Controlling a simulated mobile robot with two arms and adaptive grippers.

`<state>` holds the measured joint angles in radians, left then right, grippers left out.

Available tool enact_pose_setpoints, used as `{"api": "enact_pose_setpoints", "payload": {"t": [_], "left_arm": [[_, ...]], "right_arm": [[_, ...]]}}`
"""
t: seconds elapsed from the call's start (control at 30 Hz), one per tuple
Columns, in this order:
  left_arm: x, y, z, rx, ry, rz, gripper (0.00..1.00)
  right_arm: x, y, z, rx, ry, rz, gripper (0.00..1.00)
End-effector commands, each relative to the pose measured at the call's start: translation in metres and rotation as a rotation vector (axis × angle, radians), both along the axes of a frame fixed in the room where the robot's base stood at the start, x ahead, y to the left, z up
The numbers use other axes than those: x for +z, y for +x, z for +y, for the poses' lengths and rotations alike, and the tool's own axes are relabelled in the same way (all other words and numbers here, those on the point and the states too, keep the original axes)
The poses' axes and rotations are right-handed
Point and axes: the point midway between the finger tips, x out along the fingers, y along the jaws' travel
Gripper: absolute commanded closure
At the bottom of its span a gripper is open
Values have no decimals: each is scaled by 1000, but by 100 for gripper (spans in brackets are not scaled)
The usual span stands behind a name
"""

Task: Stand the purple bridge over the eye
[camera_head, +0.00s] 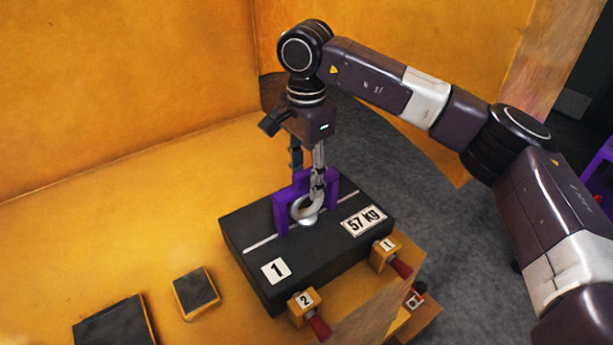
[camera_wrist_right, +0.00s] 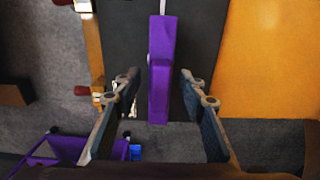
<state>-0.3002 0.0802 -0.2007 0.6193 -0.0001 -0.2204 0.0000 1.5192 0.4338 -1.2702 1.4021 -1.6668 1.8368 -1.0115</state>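The purple bridge (camera_head: 281,215) stands upright on the black casting (camera_head: 250,238), which carries the labels 1 and 57 kg. The silver eye (camera_head: 309,217) rises from the casting's top between the bridge's two legs in the head view. Part of the eye overlaps the bridge there, and I cannot tell its exact depth. My right gripper (camera_head: 307,176) is above the bridge, pointing down, one finger on either side. In the right wrist view the bridge (camera_wrist_right: 160,75) lies between the open fingers (camera_wrist_right: 160,86), with gaps on both sides. My left gripper is not in view.
Two orange clamps with red handles, labelled 2 (camera_head: 304,304) and 1 (camera_head: 384,254), sit along the casting's near right side. Two dark pads (camera_head: 196,292) (camera_head: 113,324) lie at lower left.

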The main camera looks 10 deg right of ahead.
Motion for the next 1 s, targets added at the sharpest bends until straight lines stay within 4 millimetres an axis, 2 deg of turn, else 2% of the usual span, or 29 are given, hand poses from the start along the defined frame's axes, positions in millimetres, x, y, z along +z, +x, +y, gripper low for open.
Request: {"api": "enact_pose_setpoints", "payload": {"t": [0.37,0.47,0.8,1.0], "left_arm": [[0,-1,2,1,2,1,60],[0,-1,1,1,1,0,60],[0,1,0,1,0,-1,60],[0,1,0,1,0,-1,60]], "right_arm": [[5,0,0,0,0,0,58],[18,1,0,0,1,-2,58],[89,1,1,-1,0,-3,58],[114,0,0,0,0,0,58]]}}
